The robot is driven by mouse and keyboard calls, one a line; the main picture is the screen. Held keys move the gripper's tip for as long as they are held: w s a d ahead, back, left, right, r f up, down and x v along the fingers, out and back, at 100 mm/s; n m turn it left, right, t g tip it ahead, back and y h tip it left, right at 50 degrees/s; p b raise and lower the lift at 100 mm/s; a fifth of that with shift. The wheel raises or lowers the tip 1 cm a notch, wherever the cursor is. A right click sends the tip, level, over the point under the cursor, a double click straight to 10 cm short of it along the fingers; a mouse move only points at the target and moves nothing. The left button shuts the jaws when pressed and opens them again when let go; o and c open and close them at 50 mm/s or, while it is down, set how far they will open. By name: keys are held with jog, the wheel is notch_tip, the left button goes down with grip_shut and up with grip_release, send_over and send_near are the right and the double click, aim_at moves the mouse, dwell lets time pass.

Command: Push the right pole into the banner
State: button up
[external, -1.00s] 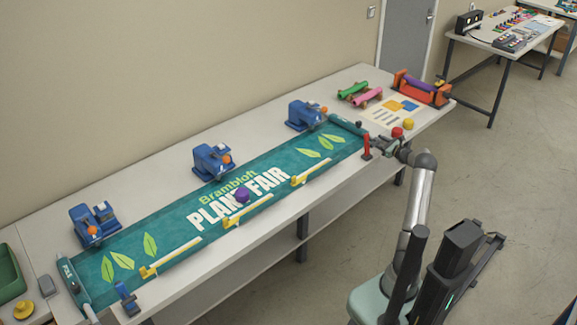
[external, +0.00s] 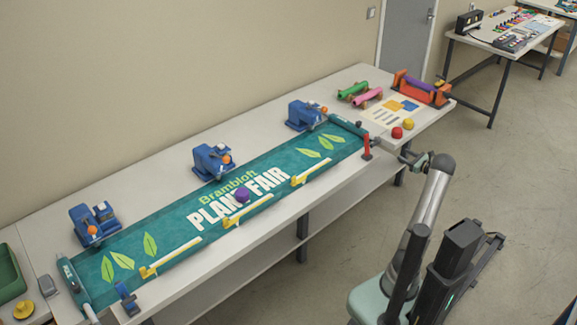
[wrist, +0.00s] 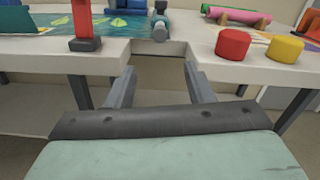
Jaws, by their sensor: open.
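The green banner (external: 175,229) lies flat along the table, with a rolled sleeve (external: 347,126) across its right end. In the wrist view, a short grey round pole end (wrist: 160,32) shows at the near mouth of that sleeve, by the notch in the table edge. The rest of the right pole is hidden, so I cannot tell how deep it sits. My gripper (external: 404,155) is open and empty, off the table's front edge. In the wrist view its fingers (wrist: 160,76) point at the notch, apart from the pole end.
A red post (external: 367,148) on a dark base stands left of the notch. Red (external: 397,133) and yellow (external: 408,124) round blocks stand to its right. Blue clamp-like devices (external: 306,115) line the back. Yellow bars (external: 312,173) lie along the banner's front edge. The floor in front is open.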

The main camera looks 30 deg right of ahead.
jog(key=shift+r+p, duration=0.15)
jog(key=shift+p, duration=0.15)
jog(key=c, duration=0.6)
jog(key=shift+s+r+m+p, duration=0.1)
jog(key=shift+r+m+p, duration=0.2)
jog(key=shift+p, duration=0.6)
jog(key=c, duration=0.4)
jog(key=p, duration=0.2)
jog(key=r+m+p, duration=0.1)
jog(key=p, duration=0.2)
jog(key=shift+s+h, duration=0.3)
jog(key=shift+h, duration=0.1)
grip_shut()
jog(key=w+a+f+p, duration=0.1)
jog(key=w+a+p, duration=0.1)
jog(key=w, duration=1.1)
jog(key=shift+w+a+f+m+g+p, duration=0.2)
jog(key=shift+a+f+m+g+p, duration=0.1)
jog(key=shift+a+m+g, duration=0.1)
